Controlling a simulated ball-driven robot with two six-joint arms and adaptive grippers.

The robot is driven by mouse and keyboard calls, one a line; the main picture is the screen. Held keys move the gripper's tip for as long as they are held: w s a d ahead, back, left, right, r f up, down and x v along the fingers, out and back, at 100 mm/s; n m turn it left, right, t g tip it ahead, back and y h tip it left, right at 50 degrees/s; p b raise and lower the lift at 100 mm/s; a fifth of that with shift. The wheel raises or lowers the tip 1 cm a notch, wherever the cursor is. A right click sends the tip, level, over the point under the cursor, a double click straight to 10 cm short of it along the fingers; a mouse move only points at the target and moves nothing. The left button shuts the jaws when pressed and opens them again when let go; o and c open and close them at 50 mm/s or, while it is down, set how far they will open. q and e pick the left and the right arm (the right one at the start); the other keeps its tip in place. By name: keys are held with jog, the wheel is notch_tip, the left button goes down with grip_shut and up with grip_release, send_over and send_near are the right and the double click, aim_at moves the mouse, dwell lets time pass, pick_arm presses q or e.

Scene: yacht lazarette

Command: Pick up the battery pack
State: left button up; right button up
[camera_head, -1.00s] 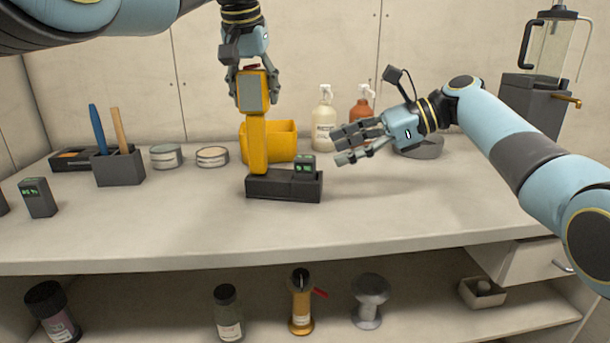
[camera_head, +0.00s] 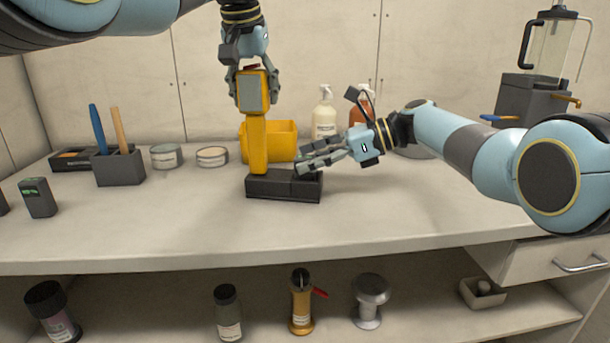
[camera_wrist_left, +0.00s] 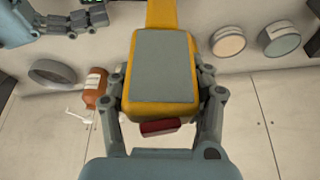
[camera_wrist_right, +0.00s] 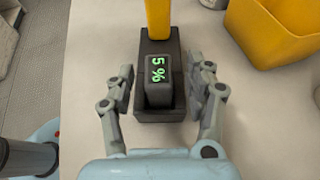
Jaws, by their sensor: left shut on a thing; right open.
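In the head view my right gripper (camera_head: 308,160) mostly hides this pack. My left gripper (camera_head: 253,88) is shut on the tool's yellow and grey upper part, also seen in the left wrist view (camera_wrist_left: 163,65). A second dark battery pack with a small green display (camera_head: 38,197) stands at the counter's left.
A yellow bin (camera_head: 283,140) stands behind the tool, with spray bottles (camera_head: 324,115) to its right. A holder with two handles (camera_head: 119,168) and round tins (camera_head: 166,157) are at left. A blender (camera_head: 532,95) is at back right. The front counter is clear.

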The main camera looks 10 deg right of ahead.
aim_at(305, 157)
jog(key=shift+x, duration=0.8)
jog(key=shift+s, duration=0.1)
grip_shut()
notch_tip(305, 157, up, 10)
jog(key=shift+r, duration=0.1)
pick_arm(q)
jog(key=o, duration=1.5)
